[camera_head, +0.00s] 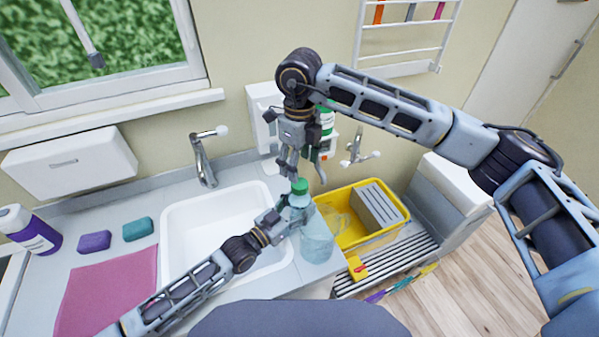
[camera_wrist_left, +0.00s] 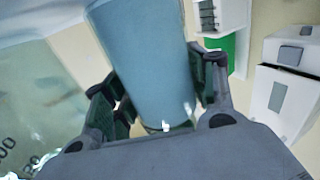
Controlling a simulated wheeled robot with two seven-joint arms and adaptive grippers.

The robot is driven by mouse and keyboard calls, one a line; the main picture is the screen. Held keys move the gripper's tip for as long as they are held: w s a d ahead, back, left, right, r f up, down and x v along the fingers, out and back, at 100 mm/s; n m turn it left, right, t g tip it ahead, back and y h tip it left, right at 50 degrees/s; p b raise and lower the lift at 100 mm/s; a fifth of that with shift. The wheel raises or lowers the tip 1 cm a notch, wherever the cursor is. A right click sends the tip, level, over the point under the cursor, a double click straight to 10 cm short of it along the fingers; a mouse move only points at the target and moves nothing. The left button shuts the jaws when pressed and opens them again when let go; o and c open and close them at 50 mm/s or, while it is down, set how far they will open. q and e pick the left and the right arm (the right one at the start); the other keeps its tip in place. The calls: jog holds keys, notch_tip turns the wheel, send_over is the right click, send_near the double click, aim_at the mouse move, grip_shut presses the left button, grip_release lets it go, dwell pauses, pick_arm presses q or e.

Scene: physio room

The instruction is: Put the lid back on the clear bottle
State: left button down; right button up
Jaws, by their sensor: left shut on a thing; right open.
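The clear bottle (camera_head: 317,243) stands at the right end of the sink counter, with pale blue-green walls. My left gripper (camera_head: 284,219) is shut on its upper part. In the left wrist view a pale blue cylinder (camera_wrist_left: 145,65), seemingly the bottle's neck, sits between the fingers, and a clear wall with markings (camera_wrist_left: 40,105) shows at left. The green lid (camera_head: 299,186) is at the top of the neck; I cannot tell whether it is seated fully. My right gripper (camera_head: 306,172) is open just above the lid, its fingers pointing down.
The white sink (camera_head: 215,222) is left of the bottle. A yellow tub (camera_head: 345,238) with a grey block is close on its right. A tap (camera_head: 203,160), a wall dispenser (camera_head: 262,115) and a second tap (camera_head: 357,150) stand behind. A pink cloth (camera_head: 105,290) lies at left.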

jog(key=shift+r, duration=2.5)
pick_arm(q)
jog(key=shift+c, duration=2)
grip_release()
jog(key=v, duration=1.2)
